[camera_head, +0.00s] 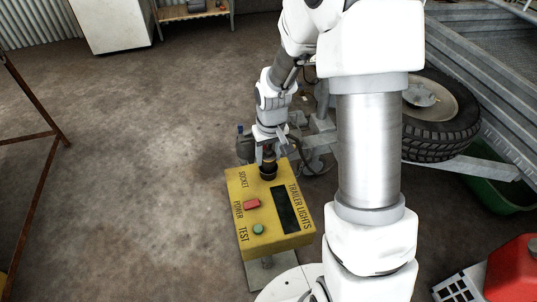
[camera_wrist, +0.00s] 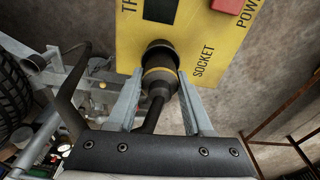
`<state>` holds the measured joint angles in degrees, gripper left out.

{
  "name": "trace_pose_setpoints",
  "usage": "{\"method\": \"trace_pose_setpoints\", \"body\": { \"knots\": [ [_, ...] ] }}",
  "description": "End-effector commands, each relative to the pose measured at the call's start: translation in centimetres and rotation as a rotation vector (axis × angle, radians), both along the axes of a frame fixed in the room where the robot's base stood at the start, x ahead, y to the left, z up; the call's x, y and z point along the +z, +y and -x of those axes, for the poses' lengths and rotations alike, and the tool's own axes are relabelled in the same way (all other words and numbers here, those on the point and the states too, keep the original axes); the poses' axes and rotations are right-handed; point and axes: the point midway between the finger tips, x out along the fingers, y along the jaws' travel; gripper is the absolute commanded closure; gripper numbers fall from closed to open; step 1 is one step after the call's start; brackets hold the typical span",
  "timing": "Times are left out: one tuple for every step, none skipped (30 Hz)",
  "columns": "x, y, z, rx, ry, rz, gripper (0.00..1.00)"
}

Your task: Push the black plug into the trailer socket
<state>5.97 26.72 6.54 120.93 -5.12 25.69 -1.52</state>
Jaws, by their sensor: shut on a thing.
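The yellow trailer lights box (camera_head: 268,243) stands on a post in the head view, with a red button, a green button and a dark display on its face. The socket (camera_head: 268,175) is at the box's far end, and it also shows in the wrist view (camera_wrist: 160,50). The black plug (camera_wrist: 158,78), with a yellow ring and a cable behind it, is lined up with the socket and meets it or sits in it; I cannot tell how deep. My gripper (camera_wrist: 160,98) is shut on the plug, with one finger on each side. In the head view my gripper (camera_head: 268,152) is just above the socket.
The trailer frame with a spare wheel (camera_head: 437,115) stands to the right of my arm. A red container (camera_head: 515,270) is at the lower right, near a green bin (camera_head: 490,190). A rusty metal frame (camera_head: 38,105) stands at left. The floor between is clear.

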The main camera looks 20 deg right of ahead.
Motion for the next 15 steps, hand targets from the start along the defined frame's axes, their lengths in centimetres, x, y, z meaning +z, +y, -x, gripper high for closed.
{"method": "trace_pose_setpoints", "body": {
  "knots": [
    [-0.14, 0.00, -0.01, 0.000, 0.000, 0.000, 1.00],
    [-0.18, 0.00, 0.00, 0.000, 0.000, 0.000, 1.00],
    [-0.24, 0.00, -0.01, 0.000, 0.000, 0.000, 1.00],
    [-0.29, 0.00, -0.01, 0.000, 0.000, 0.000, 1.00],
    [-0.33, 0.00, -0.01, 0.000, 0.000, 0.000, 1.00],
    [-0.39, 0.00, -0.01, 0.000, 0.000, 0.000, 1.00],
    [-0.43, 0.00, 0.00, 0.000, 0.000, 0.000, 1.00],
    [-0.48, 0.00, -0.01, 0.000, 0.000, 0.000, 1.00],
    [-0.54, 0.00, -0.02, 0.000, 0.000, 0.000, 1.00],
    [-0.58, 0.00, -0.01, 0.000, 0.000, 0.000, 1.00],
    [-0.63, 0.00, -0.01, 0.000, 0.000, 0.000, 1.00],
    [-0.68, 0.00, -0.01, 0.000, 0.000, 0.000, 1.00],
    [-0.73, 0.00, -0.01, 0.000, 0.000, 0.000, 1.00],
    [-0.77, 0.00, -0.01, 0.000, 0.000, 0.000, 1.00],
    [-0.83, 0.00, -0.01, 0.000, -0.001, 0.000, 1.00]
  ]
}}
